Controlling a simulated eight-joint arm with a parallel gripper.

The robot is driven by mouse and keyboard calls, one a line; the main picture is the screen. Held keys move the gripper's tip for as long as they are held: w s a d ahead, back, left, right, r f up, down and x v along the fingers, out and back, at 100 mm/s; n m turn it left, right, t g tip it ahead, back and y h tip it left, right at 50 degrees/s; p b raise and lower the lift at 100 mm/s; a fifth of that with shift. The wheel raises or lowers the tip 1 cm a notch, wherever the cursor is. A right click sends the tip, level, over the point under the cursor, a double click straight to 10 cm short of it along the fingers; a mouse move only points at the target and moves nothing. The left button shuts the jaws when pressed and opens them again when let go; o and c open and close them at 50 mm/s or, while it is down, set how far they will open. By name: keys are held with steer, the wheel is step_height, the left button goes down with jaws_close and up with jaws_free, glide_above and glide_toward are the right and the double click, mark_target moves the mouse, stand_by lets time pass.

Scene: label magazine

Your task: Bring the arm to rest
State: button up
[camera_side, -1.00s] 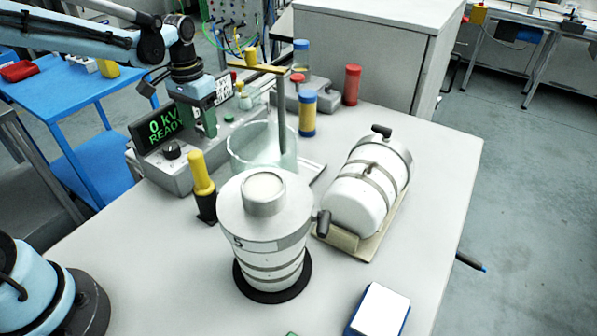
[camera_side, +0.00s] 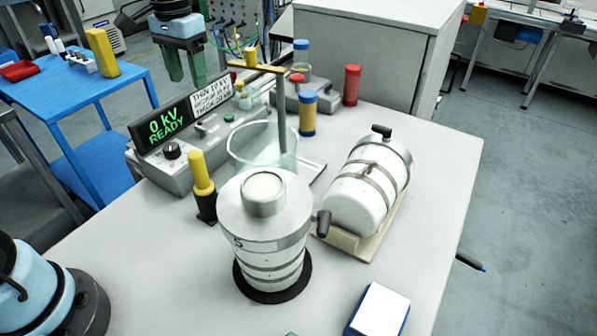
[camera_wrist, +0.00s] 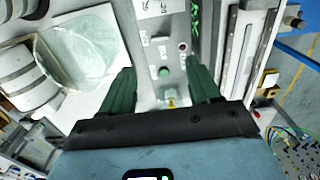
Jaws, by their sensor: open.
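My gripper (camera_side: 186,68) is at the upper left of the side view, above and behind the control box (camera_side: 185,173) with the display reading "0 kV READY". Its two green fingers are apart with nothing between them and touch nothing that I can see. In the wrist view my gripper (camera_wrist: 165,85) points down over the box's panel, with a green button (camera_wrist: 164,72) showing between the fingers.
A white ribbed cylinder (camera_side: 275,262) stands upright on a black disc, and another (camera_side: 358,200) lies on a cradle. A glass vessel (camera_side: 250,150), a yellow-handled tool (camera_side: 202,175) and coloured cylinders stand nearby.

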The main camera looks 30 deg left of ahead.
mark_target(200, 127)
steer(key=shift+r, duration=0.3)
steer(key=shift+f, duration=0.1)
step_height(200, 127, down, 12)
stand_by(0.7)
steer(key=shift+r, duration=0.2)
